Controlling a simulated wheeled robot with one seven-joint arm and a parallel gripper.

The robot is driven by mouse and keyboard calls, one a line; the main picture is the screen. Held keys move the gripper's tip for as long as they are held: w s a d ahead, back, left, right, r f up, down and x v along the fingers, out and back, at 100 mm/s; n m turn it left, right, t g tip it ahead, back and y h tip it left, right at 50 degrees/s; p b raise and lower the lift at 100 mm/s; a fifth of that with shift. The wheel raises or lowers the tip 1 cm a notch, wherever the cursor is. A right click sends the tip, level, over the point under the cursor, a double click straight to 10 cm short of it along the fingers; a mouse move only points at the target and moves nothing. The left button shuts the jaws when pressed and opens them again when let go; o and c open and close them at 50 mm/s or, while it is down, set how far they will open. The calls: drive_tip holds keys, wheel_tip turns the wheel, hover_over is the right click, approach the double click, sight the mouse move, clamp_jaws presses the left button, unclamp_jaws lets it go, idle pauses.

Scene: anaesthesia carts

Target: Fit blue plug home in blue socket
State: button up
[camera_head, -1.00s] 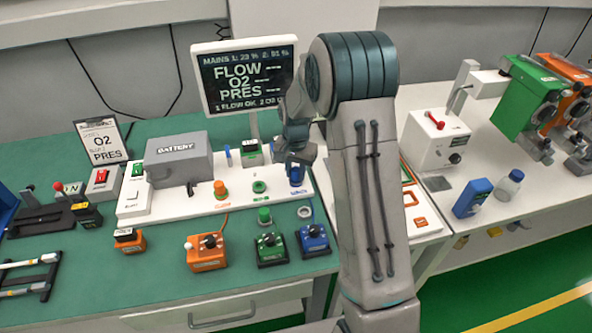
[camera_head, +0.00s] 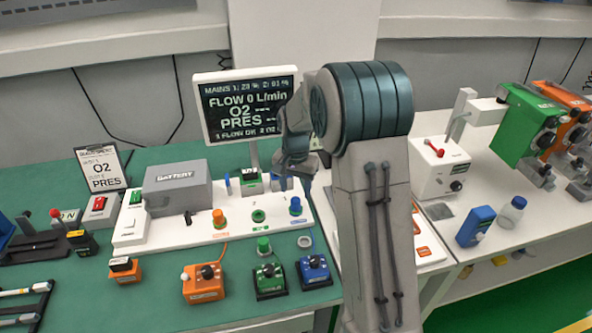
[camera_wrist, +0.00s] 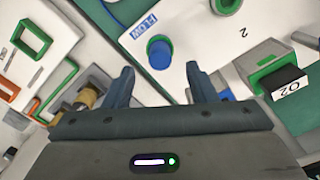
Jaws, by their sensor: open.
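The blue plug (camera_head: 295,206) stands upright at the blue socket position, on the right end of the white socket strip (camera_head: 180,233). In the wrist view the blue plug (camera_wrist: 158,55) stands beside the FLOW label; the socket is hidden beneath it, and I cannot tell its exact depth. My gripper (camera_head: 294,182) is above the plug. In the wrist view my gripper (camera_wrist: 160,82) has its fingers spread, with nothing between them and the plug beyond the tips.
An orange plug (camera_head: 219,218) stands on the strip, left of an empty green socket (camera_head: 258,215). Orange (camera_head: 203,285), green (camera_head: 269,280) and blue (camera_head: 314,270) units stand in front. A monitor (camera_head: 245,105) reading FLOW 0 L/min stands behind.

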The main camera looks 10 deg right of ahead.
sight(296, 201)
wheel_tip(296, 201, up, 8)
idle(0.4)
drive_tip(key=s+r+n+t, duration=0.3)
drive_tip(key=s+n, duration=0.4)
drive_tip(key=s, duration=2.1)
drive_tip(key=shift+r, duration=0.15)
